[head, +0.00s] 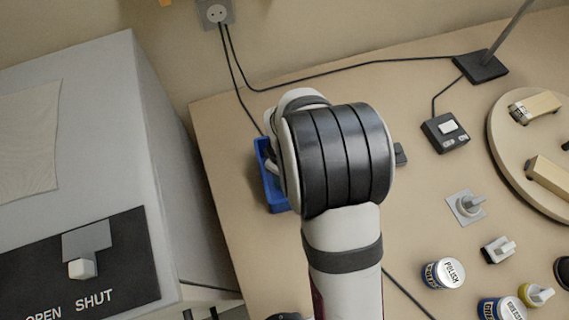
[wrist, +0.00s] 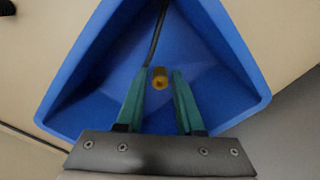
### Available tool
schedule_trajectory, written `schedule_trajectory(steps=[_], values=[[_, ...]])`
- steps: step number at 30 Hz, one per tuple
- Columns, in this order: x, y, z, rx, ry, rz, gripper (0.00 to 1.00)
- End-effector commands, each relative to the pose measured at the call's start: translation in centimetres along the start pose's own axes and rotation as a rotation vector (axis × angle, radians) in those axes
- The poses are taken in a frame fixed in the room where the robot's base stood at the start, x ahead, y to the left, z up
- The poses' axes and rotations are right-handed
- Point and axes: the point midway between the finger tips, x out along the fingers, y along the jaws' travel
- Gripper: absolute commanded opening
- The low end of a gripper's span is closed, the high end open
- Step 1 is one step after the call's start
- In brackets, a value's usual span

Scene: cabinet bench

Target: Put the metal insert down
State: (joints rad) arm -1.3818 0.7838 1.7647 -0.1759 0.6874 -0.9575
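The metal insert (wrist: 160,78) is a small brass-coloured cylinder with a dark hole in its end. It shows in the wrist view between the fingertips, with narrow gaps on both sides, against the inside of a blue bin (wrist: 90,75). I cannot tell whether it rests on the bin floor. My gripper (wrist: 162,75) has two teal fingers standing apart, pointing into the bin; it is open. In the head view the blue bin (head: 271,190) shows only in part behind my arm, and the fingers and insert are hidden.
A grey cabinet (head: 150,130) with an OPEN/SHUT panel (head: 85,265) stands left of the bench. Right of my arm are a switch box (head: 446,131), a round board (head: 510,165), a POLISH tin (head: 443,274) and small fittings. Black cables cross the back of the bench.

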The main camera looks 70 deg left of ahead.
Motion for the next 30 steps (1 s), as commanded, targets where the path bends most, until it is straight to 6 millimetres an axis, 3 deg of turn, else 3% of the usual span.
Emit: schedule_trajectory(steps=[2,11,14,21,24,30], values=[[0.0,0.0,0.0,0.000,0.000,0.000,0.52],[-0.3,0.0,0.0,0.000,0.001,0.001,0.52],[-2.0,0.1,-0.1,0.001,0.002,0.003,0.52],[-8.8,0.1,-0.1,0.001,0.003,0.003,0.52],[-10.8,0.1,-0.1,0.000,0.003,0.003,0.52],[-12.4,0.0,0.0,0.000,0.000,0.000,0.52]])
